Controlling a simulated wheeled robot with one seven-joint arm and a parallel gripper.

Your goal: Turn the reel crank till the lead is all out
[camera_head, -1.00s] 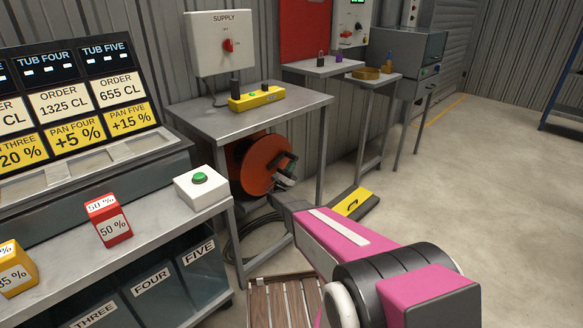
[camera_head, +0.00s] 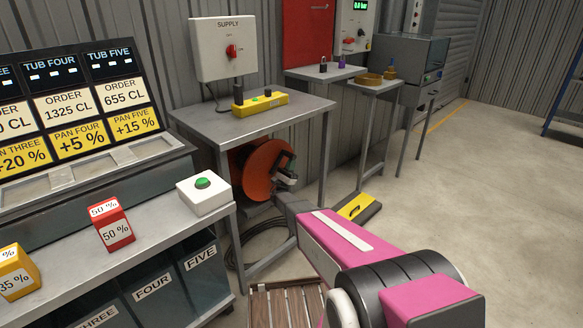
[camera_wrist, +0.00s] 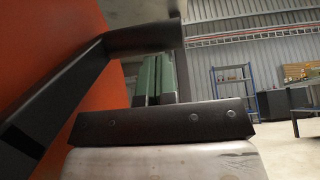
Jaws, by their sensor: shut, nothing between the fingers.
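The orange reel (camera_head: 256,172) sits under the metal table in the head view. Its face fills the left of the wrist view (camera_wrist: 45,60). The black crank (camera_wrist: 65,95) stands out from that face, and its end bar (camera_wrist: 145,38) crosses in front of my fingers. My gripper (camera_head: 286,180) is at the crank, shut with nothing between its fingers. Its green-padded fingers (camera_wrist: 158,78) are close to the crank; I cannot tell whether they touch it. A dark lead (camera_head: 262,246) lies in loops on the floor below the reel. Any lead on the reel is hidden.
The metal table (camera_head: 215,122) carries a yellow socket strip (camera_head: 262,103) below the supply box (camera_head: 223,48). A bench with a green button (camera_head: 203,183) stands left. A yellow and black wedge (camera_head: 357,207) and a slatted wooden pallet (camera_head: 285,305) are near my arm. Floor at right is clear.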

